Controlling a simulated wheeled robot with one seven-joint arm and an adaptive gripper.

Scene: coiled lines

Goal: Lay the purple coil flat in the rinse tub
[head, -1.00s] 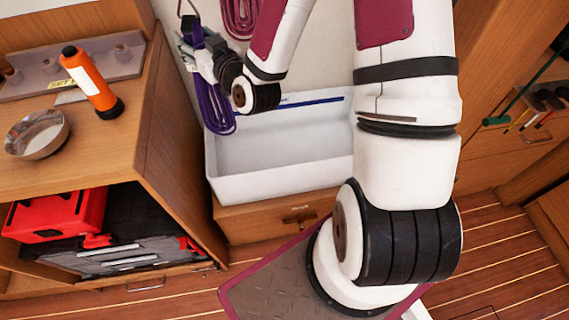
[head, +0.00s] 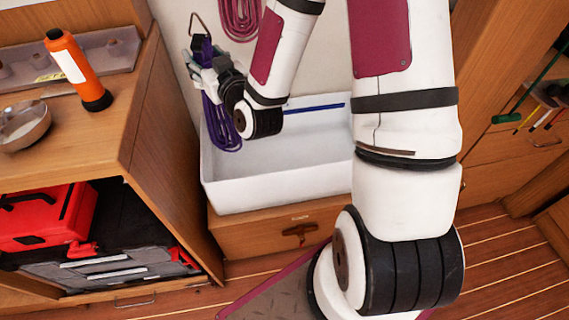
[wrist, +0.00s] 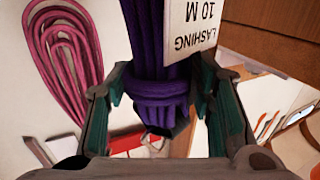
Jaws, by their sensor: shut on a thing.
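The purple coil (head: 222,130) hangs upright by the wall, its lower loops in front of the left end of the rinse tub. My gripper (head: 208,72) is shut on the coil near its upper part. In the wrist view the purple coil (wrist: 158,60) runs between the green-padded fingers, with a wrapped band around it and a white tag (wrist: 187,25) reading "LASHING 10 M". A wire hook (head: 200,22) is just above the coil; I cannot tell whether the coil still touches it. The white rinse tub (head: 275,190) stands on a wooden drawer unit, its visible inside empty.
A pink coil (head: 239,15) hangs on the wall to the right. A blue rod (head: 318,107) lies along the tub's back. A wooden cabinet at left bears an orange flashlight (head: 76,68) and a metal bowl (head: 22,128); a red toolbox (head: 45,215) is inside it.

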